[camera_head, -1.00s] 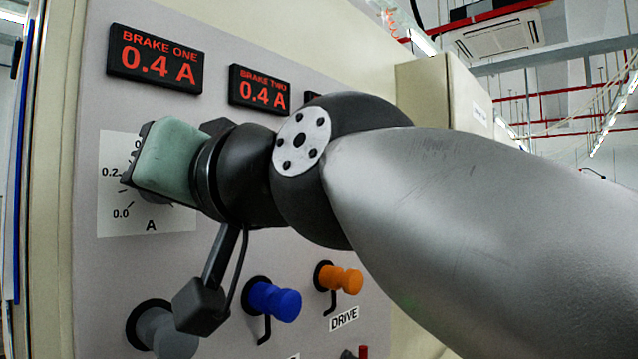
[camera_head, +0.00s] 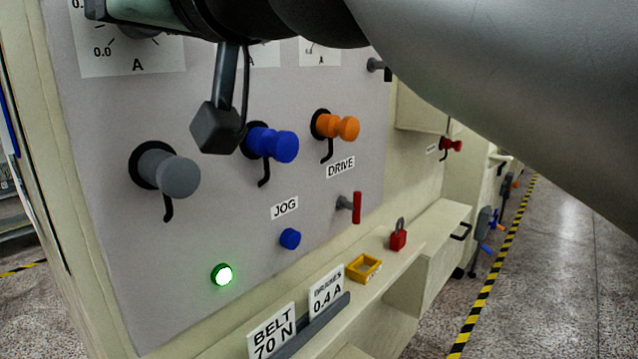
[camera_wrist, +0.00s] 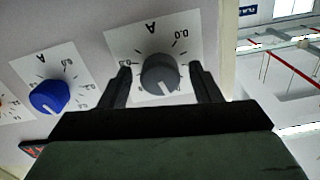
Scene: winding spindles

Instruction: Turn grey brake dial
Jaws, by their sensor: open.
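The grey brake dial (camera_wrist: 160,74) is a round knob on a white scale card (camera_wrist: 140,36), seen upside down in the wrist view. My gripper (camera_wrist: 161,80) is open, with one dark finger on each side of the dial. Gaps show between the fingers and the dial, and I cannot tell whether the tips reach past its face. In the head view only the lower part of the grey dial (camera_head: 140,31) shows at the top edge.
A blue dial (camera_wrist: 48,96) is beside the grey one in the wrist view. Below, the panel (camera_head: 110,230) carries grey (camera_head: 170,172), blue (camera_head: 272,143) and orange (camera_head: 336,127) knobs, a red-handled switch (camera_head: 355,207) and a lit green lamp (camera_head: 221,275). A ledge (camera_head: 400,262) juts out beneath.

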